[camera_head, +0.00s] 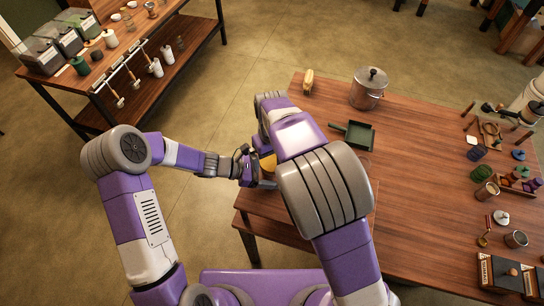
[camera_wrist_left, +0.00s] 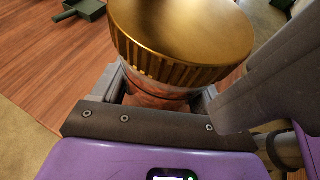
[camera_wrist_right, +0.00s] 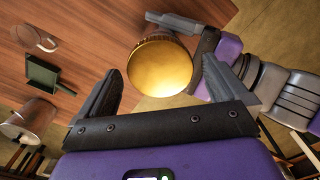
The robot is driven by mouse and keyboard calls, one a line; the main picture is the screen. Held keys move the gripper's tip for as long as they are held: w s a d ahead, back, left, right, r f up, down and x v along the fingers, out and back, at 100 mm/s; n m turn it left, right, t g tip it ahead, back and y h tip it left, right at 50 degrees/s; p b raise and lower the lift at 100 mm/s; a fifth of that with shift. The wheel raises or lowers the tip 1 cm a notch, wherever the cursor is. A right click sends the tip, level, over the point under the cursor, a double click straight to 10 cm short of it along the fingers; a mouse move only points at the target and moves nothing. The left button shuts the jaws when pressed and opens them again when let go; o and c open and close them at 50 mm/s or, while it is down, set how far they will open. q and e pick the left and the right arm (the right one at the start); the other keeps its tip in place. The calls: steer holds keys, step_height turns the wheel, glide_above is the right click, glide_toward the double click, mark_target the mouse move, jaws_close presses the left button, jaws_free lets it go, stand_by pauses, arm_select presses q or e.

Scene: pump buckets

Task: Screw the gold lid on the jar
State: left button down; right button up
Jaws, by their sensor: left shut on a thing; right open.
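The gold lid (camera_wrist_right: 160,66) is round and ribbed and sits on top of the jar (camera_wrist_left: 152,92), whose reddish glass shows just under it in the left wrist view. Whether the thread is engaged cannot be told. My left gripper (camera_wrist_left: 158,100) is shut on the jar below the lid. In the right wrist view, my right gripper (camera_wrist_right: 160,75) is open, with the lid seen from above between its fingers and no clear contact. In the head view, a small part of the lid (camera_head: 268,165) shows; my right arm hides much around it.
The wooden table (camera_head: 420,215) extends to the right. Several small tools and containers occupy the right side.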

steer(key=shift+r, duration=2.15)
step_height(320, 180, up, 12)
arm_select(q)
jaws_free()
steer(key=v, duration=0.7)
steer(key=shift+a+r, duration=0.15)
steer(key=shift+a, duration=0.1)
